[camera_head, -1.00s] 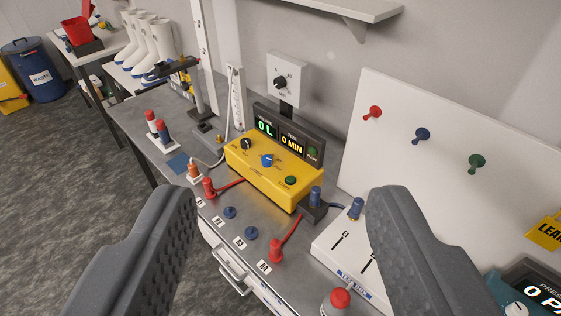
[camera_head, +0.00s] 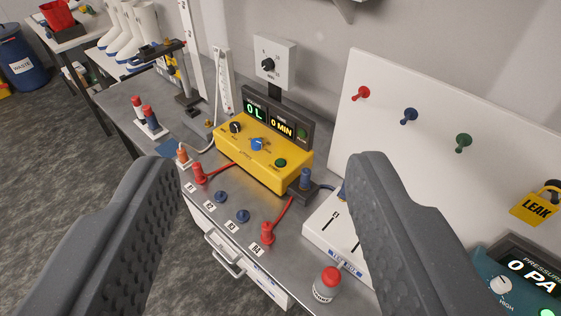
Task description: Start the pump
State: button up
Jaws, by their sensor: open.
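The yellow pump box (camera_head: 245,158) sits on the grey bench in the middle of the view. Its top carries a black knob (camera_head: 235,127), a blue knob (camera_head: 257,144) and a green button (camera_head: 281,163). The display (camera_head: 272,118) behind it reads 0 L and 0 MIN. My gripper (camera_head: 262,215) is open and empty, its two dark fingers wide apart in the foreground. The pump shows between and beyond the fingers, and nothing touches it.
Red-handled levers (camera_head: 267,233) and blue knobs (camera_head: 242,216) line the bench's front edge. A red-capped bottle (camera_head: 326,284) stands near the right finger. A white slotted box (camera_head: 330,232) is partly hidden behind that finger. A white board (camera_head: 420,100) with coloured pegs stands behind.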

grip_shut()
dwell(1.5)
